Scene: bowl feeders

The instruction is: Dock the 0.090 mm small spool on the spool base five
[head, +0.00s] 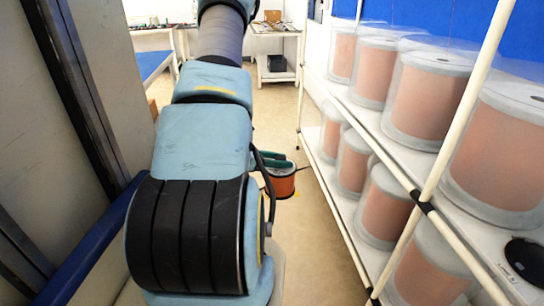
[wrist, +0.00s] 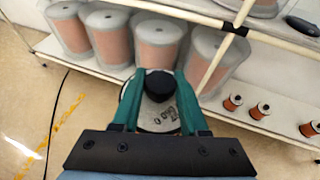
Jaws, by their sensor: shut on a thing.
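My gripper (wrist: 158,84) has green fingers and is shut on the black knob on top of a spool (wrist: 160,119). The spool's pale top carries a blurred marking that looks like 0.090. In the head view the held spool (head: 280,185) shows its copper-coloured winding and hangs beyond my arm, left of the shelf rack, over the floor. My arm hides part of the gripper there. A black round disc (head: 525,258) lies on the white shelf at the lower right. I cannot tell whether it is a spool base or which number it has.
Large wrapped copper spools (head: 432,95) fill the rack's shelves (head: 395,135) at right. White rack posts (head: 465,100) stand in front. In the wrist view small copper spools (wrist: 259,110) stand on the lower shelf. A narrow aisle floor (head: 318,235) is clear. A wall is close at left.

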